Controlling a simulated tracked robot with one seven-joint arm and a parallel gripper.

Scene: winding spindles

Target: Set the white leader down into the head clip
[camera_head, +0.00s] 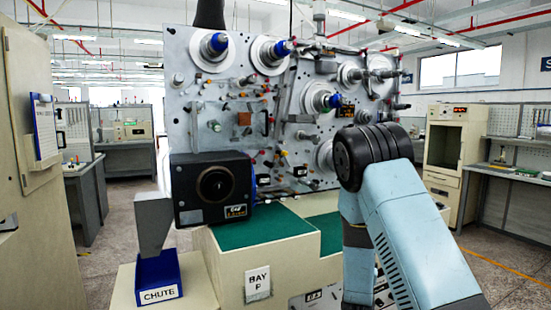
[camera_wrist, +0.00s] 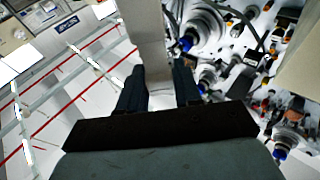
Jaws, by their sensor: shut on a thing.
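In the wrist view my gripper (camera_wrist: 159,72) shows as two dark fingers on either side of a pale, flat strip, which I take to be the white leader (camera_wrist: 152,35). The strip fills the gap between the fingers and runs up out of the picture. In the head view my blue arm stands at the right in front of the machine panel (camera_head: 230,90), and my gripper and the strip cannot be made out there. I cannot pick out the head clip among the many small parts on the panel.
The panel carries blue-tipped spindles (camera_head: 219,42), rollers and knobs that stick out. A black box (camera_head: 212,192) with a round dial sits at its lower left. Below are a green-topped step (camera_head: 255,228) and a blue CHUTE bin (camera_head: 158,279). The aisle at left is open.

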